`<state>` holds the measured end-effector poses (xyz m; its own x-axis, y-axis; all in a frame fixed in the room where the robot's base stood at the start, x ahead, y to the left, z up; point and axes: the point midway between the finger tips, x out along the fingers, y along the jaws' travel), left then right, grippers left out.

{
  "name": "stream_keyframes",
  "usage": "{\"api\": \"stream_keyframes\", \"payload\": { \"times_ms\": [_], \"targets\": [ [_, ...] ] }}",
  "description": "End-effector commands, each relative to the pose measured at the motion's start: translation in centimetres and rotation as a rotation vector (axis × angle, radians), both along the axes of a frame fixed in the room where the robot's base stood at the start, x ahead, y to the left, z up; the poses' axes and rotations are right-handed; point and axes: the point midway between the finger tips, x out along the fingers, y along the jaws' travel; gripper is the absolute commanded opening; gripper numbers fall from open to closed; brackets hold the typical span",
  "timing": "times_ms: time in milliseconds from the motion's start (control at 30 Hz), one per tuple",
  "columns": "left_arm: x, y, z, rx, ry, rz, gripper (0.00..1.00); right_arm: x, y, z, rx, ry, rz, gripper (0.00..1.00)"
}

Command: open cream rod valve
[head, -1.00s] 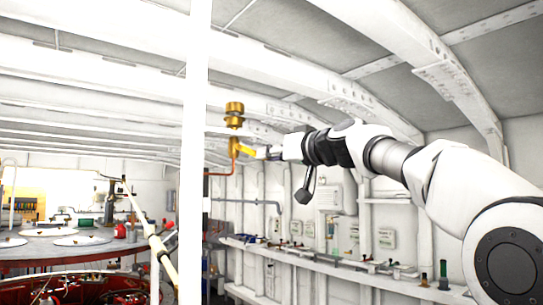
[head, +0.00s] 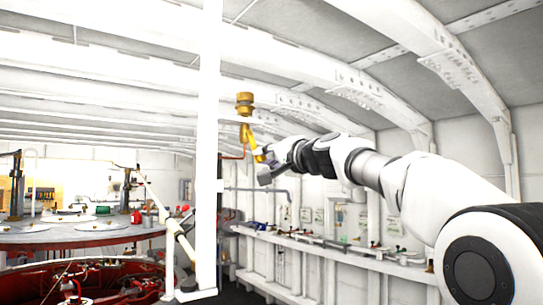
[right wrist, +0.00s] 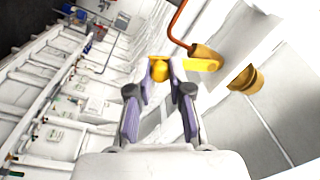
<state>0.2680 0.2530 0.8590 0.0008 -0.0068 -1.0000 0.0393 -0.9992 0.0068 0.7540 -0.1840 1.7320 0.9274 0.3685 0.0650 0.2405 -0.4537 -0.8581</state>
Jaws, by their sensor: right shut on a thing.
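A yellow lever (head: 250,140) hangs steeply below a brass fitting (head: 245,104) near the ceiling. My right gripper (head: 263,157) is at its lower end. In the right wrist view, my right gripper (right wrist: 164,82) is shut on the lever's yellow end (right wrist: 159,69), with the brass fitting (right wrist: 246,79) to the right. A cream rod (head: 168,215) slants down at left behind the white post, away from the gripper; I cannot tell whether it belongs to a valve. My left gripper is not in view.
A white post (head: 207,150) stands left of my right gripper. A long wall shelf (head: 330,246) with small items runs below my right arm. A round table (head: 70,233) and red machinery (head: 110,280) are at left. White beams cross overhead.

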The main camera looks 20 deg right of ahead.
Motion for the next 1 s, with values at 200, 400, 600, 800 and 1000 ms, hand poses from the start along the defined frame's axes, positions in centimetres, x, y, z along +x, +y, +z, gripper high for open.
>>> {"api": "stream_keyframes", "payload": {
  "times_ms": [200, 400, 600, 800, 1000],
  "targets": [
    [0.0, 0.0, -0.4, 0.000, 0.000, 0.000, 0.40, -0.4, 1.0, -0.4, 0.167, 0.061, 0.001, 0.00],
    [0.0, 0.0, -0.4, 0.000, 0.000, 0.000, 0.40, -0.6, 1.7, -0.5, 0.281, 0.103, 0.000, 0.00],
    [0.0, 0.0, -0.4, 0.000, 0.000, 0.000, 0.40, -0.8, 2.1, -0.5, 0.346, 0.126, 0.000, 0.00],
    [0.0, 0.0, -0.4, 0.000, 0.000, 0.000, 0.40, -0.8, 2.2, -0.4, 0.370, 0.133, 0.000, 0.00],
    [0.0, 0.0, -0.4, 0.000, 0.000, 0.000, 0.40, -0.8, 2.2, -0.4, 0.372, 0.134, 0.000, 0.00]
  ]
}}
